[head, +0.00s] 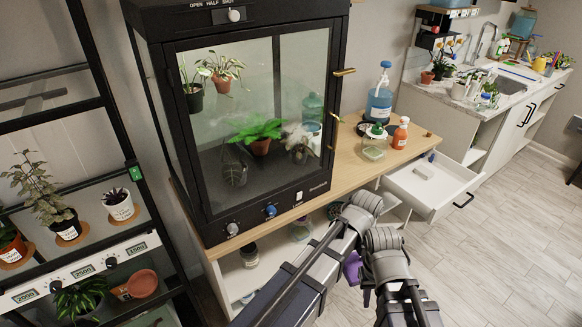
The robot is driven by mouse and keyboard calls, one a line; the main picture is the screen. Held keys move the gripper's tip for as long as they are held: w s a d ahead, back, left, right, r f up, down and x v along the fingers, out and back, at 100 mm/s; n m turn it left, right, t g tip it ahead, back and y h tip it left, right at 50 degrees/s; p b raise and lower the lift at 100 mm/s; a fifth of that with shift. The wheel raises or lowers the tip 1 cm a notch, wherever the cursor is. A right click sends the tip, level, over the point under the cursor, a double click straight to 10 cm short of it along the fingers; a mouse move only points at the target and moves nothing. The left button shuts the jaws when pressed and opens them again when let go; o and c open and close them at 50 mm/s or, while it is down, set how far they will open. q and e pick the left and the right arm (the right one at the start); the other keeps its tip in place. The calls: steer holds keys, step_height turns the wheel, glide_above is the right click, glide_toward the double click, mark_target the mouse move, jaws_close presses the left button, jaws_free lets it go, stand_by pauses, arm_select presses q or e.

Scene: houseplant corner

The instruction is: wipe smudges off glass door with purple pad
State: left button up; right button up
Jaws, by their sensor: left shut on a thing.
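The glass door (222,125) is the front of a black cabinet, and it is shut. Plants show through it, and the glass looks slightly hazy. I cannot pick out separate smudges. The purple pad (352,268) shows partly between my two arms, below the cabinet's lower right corner and apart from the glass. My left gripper (351,257) is shut on the purple pad, mostly hidden behind my arm links. My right gripper (366,296) is low between the arms, dark and largely hidden, so its jaws cannot be made out.
Brass fittings (344,72) stick out at the door's right edge. Knobs (271,211) sit below the glass. An open white drawer (432,190) juts out. A plant rack (130,170) stands at left.

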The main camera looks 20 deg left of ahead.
arm_select(q)
steer(key=w+a+r+n+t+y, duration=0.25)
steer(key=w+a+y, duration=0.2)
steer(key=a, duration=0.45)
steer(key=w+a+r+t+y, duration=0.4)
steer(key=a+r+y, duration=0.1)
steer(key=r, duration=0.4)
steer(key=w+a+r+t+y, duration=0.4)
steer(key=a+r, duration=0.1)
steer(key=r, duration=0.5)
steer(key=shift+a+r+n+y, duration=0.25)
steer(key=shift+a+n+y, duration=0.05)
steer(key=shift+n+y, duration=0.05)
steer(key=shift+w+t, duration=0.1)
steer(key=shift+t, duration=0.15)
